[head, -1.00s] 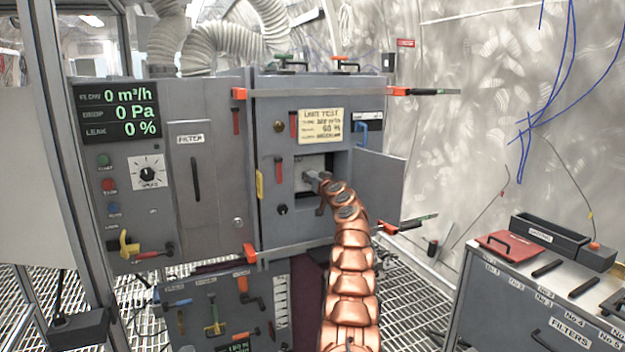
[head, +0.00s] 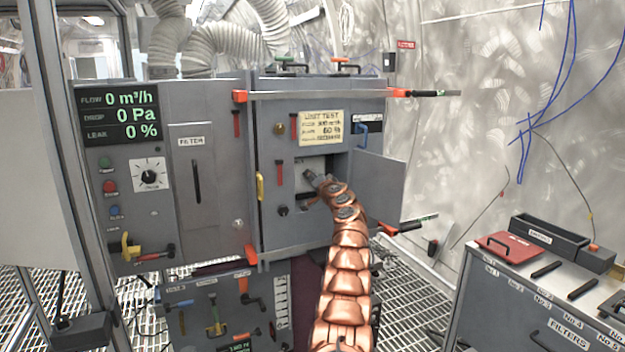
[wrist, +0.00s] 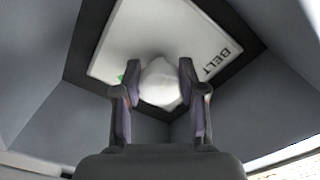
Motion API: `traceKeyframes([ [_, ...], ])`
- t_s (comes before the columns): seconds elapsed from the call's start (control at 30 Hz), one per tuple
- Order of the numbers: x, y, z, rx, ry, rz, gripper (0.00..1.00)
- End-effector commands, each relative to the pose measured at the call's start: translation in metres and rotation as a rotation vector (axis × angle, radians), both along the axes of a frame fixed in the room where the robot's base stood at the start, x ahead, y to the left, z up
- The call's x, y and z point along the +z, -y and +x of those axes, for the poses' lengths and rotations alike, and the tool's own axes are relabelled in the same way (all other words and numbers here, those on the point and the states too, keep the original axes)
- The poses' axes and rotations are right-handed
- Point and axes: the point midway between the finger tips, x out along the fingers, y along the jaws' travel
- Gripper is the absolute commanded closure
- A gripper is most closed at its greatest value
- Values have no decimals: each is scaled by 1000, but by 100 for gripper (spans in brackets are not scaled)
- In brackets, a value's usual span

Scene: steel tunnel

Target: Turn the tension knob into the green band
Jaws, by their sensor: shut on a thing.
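The tension knob (wrist: 160,82) is a pale, rounded knob on a white plate (wrist: 125,40) marked BELT, at the back of a grey recess. A small green patch (wrist: 121,77), part of the green band, shows beside the left finger in the wrist view; the rest is hidden. My gripper (wrist: 159,85) is shut on the knob, one finger on each side. No pointer mark on the knob is visible. In the head view my gripper (head: 313,180) reaches into the open compartment and hides the knob.
The compartment door (head: 378,187) stands open to the right of my arm. The recess walls (wrist: 50,125) surround my gripper closely. A display (head: 118,115) reads flow 0, drop 0, leak 0. A filter cart (head: 545,290) stands at the right.

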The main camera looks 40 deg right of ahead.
Motion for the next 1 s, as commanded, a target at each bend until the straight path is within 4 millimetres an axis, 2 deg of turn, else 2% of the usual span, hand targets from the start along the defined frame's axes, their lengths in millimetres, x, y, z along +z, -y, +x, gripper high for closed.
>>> traceKeyframes([
  [0.5, 1, 0, 0, -2, 150, 436, 94],
  [1.0, 3, 0, 0, -1, 222, 635, 94],
])
